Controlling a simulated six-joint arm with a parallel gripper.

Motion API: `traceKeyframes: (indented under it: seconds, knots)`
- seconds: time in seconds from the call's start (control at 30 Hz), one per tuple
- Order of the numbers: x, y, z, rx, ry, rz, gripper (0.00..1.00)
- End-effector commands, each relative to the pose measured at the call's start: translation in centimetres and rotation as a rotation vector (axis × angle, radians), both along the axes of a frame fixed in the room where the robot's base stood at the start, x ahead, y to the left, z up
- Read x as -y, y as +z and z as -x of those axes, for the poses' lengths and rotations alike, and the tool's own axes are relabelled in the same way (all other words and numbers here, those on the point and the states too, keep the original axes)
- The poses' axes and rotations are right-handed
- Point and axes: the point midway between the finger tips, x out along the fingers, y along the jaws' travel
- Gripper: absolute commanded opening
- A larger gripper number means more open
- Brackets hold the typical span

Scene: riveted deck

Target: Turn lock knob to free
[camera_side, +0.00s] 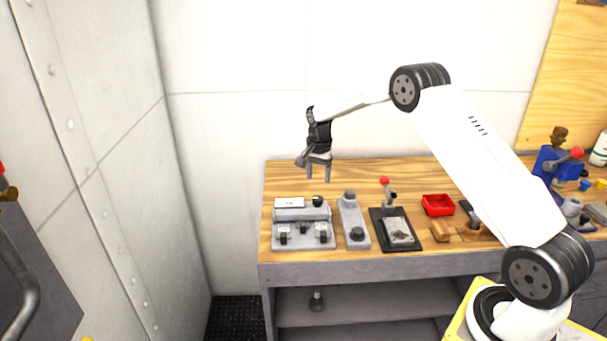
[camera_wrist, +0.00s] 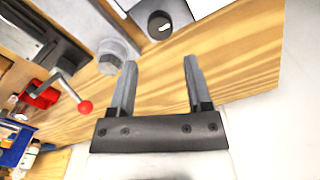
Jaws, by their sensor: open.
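A grey panel (camera_side: 303,240) stands at the left end of the wooden bench. Its raised back part carries a white plate (camera_side: 289,203) and a black round knob (camera_side: 317,201), with several small dark controls along its lower front. The black knob also shows at the top of the wrist view (camera_wrist: 160,22). No readable mark tells me which control is the lock knob or how it is set. My gripper (camera_side: 318,179) points down, open and empty, above and behind the black knob, apart from it. In the wrist view its fingertips (camera_wrist: 160,61) have bare wood between them.
Right of the panel is a narrow grey block (camera_side: 353,215) with round knobs. The wood behind the panel is clear, with a white wall beyond.

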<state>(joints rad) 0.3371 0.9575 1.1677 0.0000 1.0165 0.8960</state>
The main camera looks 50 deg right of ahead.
Motion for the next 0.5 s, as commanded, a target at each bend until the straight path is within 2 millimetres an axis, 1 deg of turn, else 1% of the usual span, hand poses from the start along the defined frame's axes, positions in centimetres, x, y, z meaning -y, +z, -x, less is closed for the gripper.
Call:
traceKeyframes:
  seconds: [0.27,0.37,0.5]
  knots:
    - [0.0,-0.4,0.0,-0.001,-0.002,-0.001,0.64]
    - [0.0,-0.9,0.0,-0.001,-0.002,-0.001,0.64]
    - [0.0,-2.2,0.0,-0.002,-0.001,0.000,0.64]
